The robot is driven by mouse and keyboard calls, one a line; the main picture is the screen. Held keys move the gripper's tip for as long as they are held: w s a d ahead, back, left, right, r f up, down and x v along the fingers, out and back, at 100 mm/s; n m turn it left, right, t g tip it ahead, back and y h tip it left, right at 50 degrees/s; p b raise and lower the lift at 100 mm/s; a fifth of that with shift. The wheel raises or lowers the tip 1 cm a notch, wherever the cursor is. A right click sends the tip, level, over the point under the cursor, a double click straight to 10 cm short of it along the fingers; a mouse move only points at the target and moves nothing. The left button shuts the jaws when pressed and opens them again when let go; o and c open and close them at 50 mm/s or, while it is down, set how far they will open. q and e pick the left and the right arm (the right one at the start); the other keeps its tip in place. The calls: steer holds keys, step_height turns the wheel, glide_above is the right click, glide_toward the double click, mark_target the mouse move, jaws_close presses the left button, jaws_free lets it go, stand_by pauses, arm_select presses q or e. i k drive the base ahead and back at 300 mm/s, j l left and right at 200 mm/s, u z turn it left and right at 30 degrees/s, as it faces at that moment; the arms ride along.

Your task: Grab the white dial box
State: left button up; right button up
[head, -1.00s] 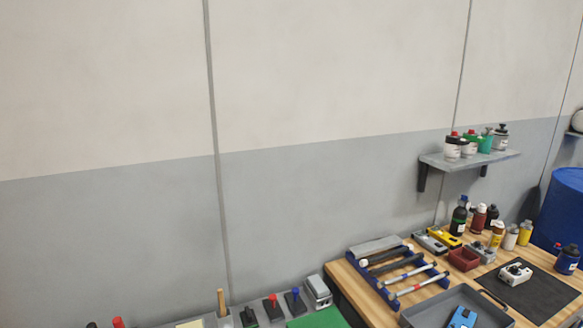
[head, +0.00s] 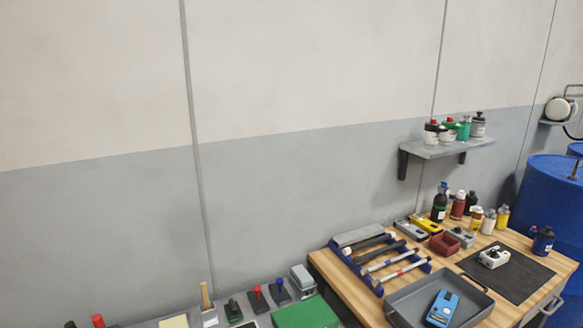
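The white dial box (head: 494,257) is a small white box with a dark dial on top. It sits on the black mat (head: 522,281) at the right part of the wooden workbench, in the head view. Nothing touches it apart from the mat. Neither of my grippers shows in the head view.
On the bench (head: 335,268) are a grey tray (head: 400,309) holding a blue device (head: 442,308), a rack of hammers (head: 385,262), a dark red bin (head: 444,243) and several bottles (head: 472,210). A wall shelf (head: 447,149) hangs above. Blue barrels (head: 545,200) stand at right.

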mark_target(491, 261)
steer(key=l+z, duration=0.1)
steer(key=z, duration=2.2)
steer(key=i, duration=3.45)
steer(key=l+z, duration=0.05)
steer(key=l, duration=0.05)
